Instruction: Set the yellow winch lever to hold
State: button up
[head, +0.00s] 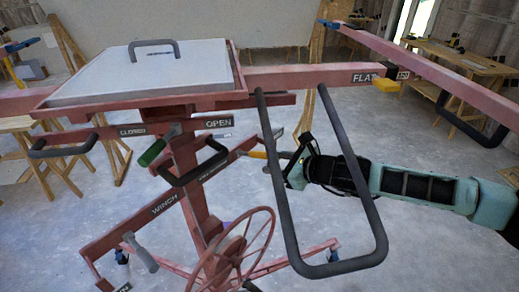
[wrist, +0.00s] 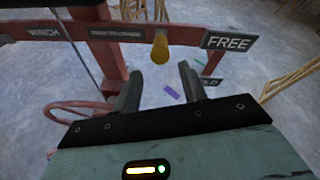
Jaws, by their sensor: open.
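The yellow winch lever (wrist: 160,48) shows in the wrist view as a rounded yellow end in front of a red bar, left of the FREE label (wrist: 229,41). My gripper (wrist: 160,88) is open and empty, its two dark fingers pointing towards the lever, which lies beyond and between their tips.
The red panel lift carries a white panel (head: 140,72). A large dark loop handle (head: 372,215) hangs in front of my arm in the head view. A red handwheel (head: 238,255) and a grey lever (head: 140,252) are lower down. A yellow block (head: 386,85) sits beside the FLAT label.

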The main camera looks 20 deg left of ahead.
aim_at(258, 155)
jog(key=a, duration=0.1)
jog(key=w+a+p, duration=0.1)
jog(key=a, duration=0.1)
jog(key=a+p, duration=0.1)
jog(key=a, duration=0.1)
jog(key=shift+w+a+r, duration=0.1)
jog(key=shift+w+a, duration=0.15)
jog(key=shift+w, duration=0.1)
jog(key=shift+w+a+f+p, duration=0.15)
jog(key=shift+a+f+p, duration=0.2)
jog(key=shift+p, duration=0.05)
grip_shut()
